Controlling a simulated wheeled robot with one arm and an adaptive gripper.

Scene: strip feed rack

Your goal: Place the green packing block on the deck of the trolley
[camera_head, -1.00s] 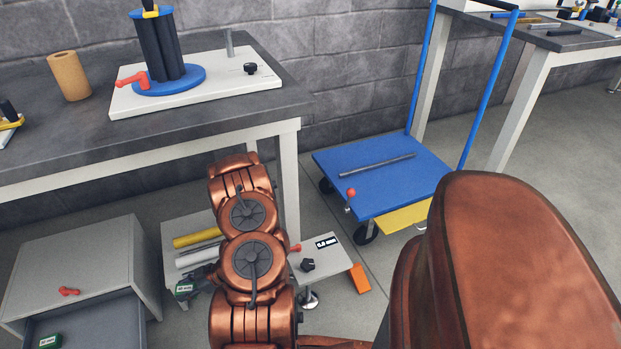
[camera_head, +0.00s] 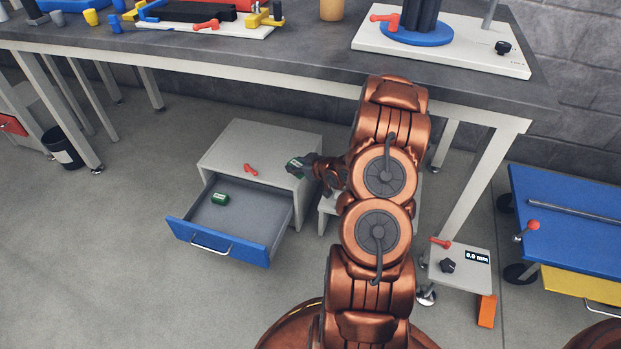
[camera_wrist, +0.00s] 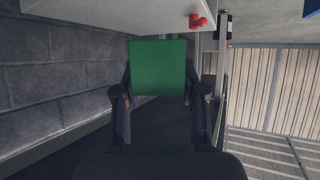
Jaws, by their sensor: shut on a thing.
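My gripper (camera_head: 306,164) is shut on a green packing block (camera_head: 294,165), held in front of the right side of the small grey cabinet in the head view. In the wrist view the green block (camera_wrist: 158,67) sits between the two dark fingers (camera_wrist: 159,98), its plain face filling the gap. A second green block (camera_head: 220,199) lies in the cabinet's open drawer. The trolley's blue deck (camera_head: 565,240) is at the right edge, far from my gripper and partly cut off. A grey rod (camera_head: 580,213) lies across the deck, with bare blue surface around it.
The cabinet (camera_head: 255,150) has a red handle-like piece (camera_head: 250,170) on top and its blue-fronted drawer (camera_head: 215,243) pulled out. A workbench (camera_head: 300,60) spans the back. A low stand (camera_head: 462,275) with a display and an orange block (camera_head: 487,311) lie between my arm and the trolley.

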